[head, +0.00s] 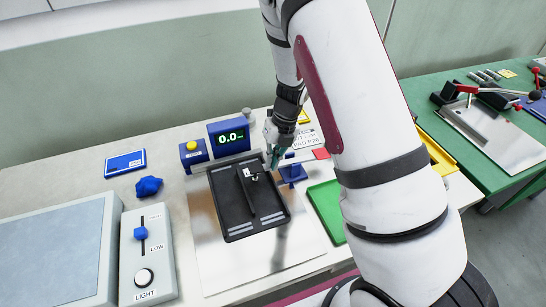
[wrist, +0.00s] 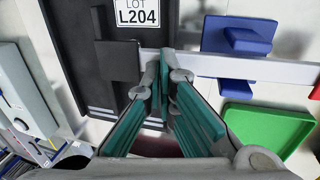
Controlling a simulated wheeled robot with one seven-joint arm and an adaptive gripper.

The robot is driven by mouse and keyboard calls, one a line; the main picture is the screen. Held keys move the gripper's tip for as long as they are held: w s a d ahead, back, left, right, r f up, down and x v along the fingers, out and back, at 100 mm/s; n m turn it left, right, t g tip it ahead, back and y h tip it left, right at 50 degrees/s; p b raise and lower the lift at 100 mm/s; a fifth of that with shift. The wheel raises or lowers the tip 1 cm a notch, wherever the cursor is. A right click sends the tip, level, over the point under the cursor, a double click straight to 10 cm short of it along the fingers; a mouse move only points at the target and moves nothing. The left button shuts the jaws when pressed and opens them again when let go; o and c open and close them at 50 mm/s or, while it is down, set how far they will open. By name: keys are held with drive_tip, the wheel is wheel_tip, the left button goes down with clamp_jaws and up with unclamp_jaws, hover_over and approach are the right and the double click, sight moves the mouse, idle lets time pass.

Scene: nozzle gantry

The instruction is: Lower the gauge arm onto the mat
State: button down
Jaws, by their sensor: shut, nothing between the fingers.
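The gauge arm, a pale flat bar (wrist: 250,68), runs across the wrist view, past a blue bracket (wrist: 238,40) on the right. Its left end lies over the edge of a black tray-like mat (wrist: 65,50). In the head view the black mat (head: 228,205) lies on a shiny plate, with a dark bar and a small label on it. My gripper (head: 275,158) is at the mat's back right corner, beside the gauge arm. Its teal fingers (wrist: 163,85) are shut and empty, their tips at the bar in the picture. I cannot tell whether they touch it.
A green tray (head: 326,208) lies to the right. A grey slider panel (head: 146,255) and a blue knob (head: 149,186) are on the left. My arm hides part of the right.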

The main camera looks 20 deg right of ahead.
drive_tip(key=shift+r, duration=0.2)
drive_tip(key=s+d+r+n, duration=0.1)
drive_tip(key=s+r+n, duration=0.15)
drive_tip(key=r, duration=0.65)
drive_tip(key=s+r+n, duration=0.1)
drive_tip(key=r+n, duration=0.3)
drive_tip(key=r, duration=0.6)
drive_tip(key=s+r+n+t+h, duration=0.1)
drive_tip(key=s+r+n+t, duration=0.1)
drive_tip(key=s+r+n, duration=0.2)
drive_tip(key=s+r+n+t+h, duration=0.1)
drive_tip(key=s+r+n, duration=0.4)
drive_tip(key=s+n, duration=0.5)
drive_tip(key=s+r+n+t, duration=0.2)
drive_tip(key=s+r+n, duration=0.2)
drive_tip(key=n, duration=1.1)
drive_tip(key=s, duration=0.2)
drive_tip(key=shift+s+a+r+t+h, duration=0.3)
drive_tip(key=shift+s+a+r+h, duration=0.05)
drive_tip(key=shift+s+a+h, duration=0.05)
drive_tip(key=shift+n, duration=0.25)
